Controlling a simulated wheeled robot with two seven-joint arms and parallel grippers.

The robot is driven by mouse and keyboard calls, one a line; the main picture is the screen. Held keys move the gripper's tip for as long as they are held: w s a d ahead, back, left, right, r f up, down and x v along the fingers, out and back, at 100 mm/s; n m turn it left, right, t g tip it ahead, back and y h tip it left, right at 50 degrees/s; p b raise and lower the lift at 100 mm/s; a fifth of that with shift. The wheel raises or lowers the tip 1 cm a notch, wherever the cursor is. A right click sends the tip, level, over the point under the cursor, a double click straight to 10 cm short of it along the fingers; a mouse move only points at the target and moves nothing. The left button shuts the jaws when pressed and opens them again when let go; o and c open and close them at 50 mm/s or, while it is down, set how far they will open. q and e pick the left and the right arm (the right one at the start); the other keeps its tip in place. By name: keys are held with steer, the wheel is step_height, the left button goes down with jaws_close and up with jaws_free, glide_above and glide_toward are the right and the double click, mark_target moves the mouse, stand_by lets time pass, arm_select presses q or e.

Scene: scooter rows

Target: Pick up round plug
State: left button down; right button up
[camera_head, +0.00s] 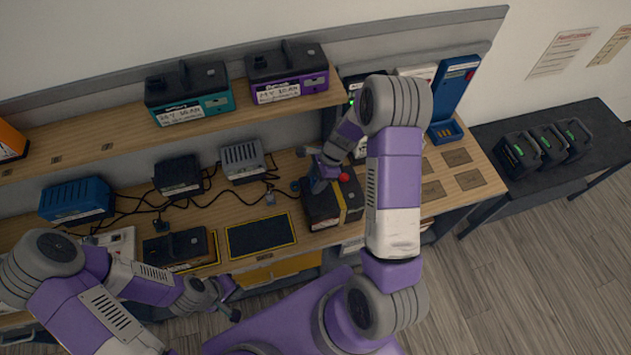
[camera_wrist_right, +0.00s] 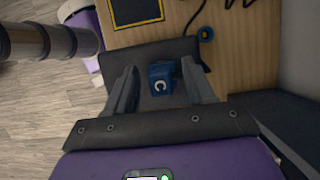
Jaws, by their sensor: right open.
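My right gripper (camera_head: 320,172) is open over a black box (camera_head: 322,210) with a yellow stripe and a red button. In the right wrist view a blue block marked C (camera_wrist_right: 162,78) shows between its fingers; I cannot tell whether they touch it. My left gripper (camera_head: 232,299) is open and empty at the bench's front, away from the plugs.
A grey plug (camera_head: 270,198) and several cables lie left of the black box. A dark yellow-edged mat (camera_head: 261,236) lies in front. Chargers stand along the bench's back, under a shelf with a teal battery (camera_head: 189,93) and a purple battery (camera_head: 288,75).

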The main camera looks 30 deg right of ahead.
mark_target(316, 178)
jaws_close()
step_height(316, 178, up, 10)
steer(key=shift+f+p, duration=0.1)
steer(key=shift+p, duration=0.25)
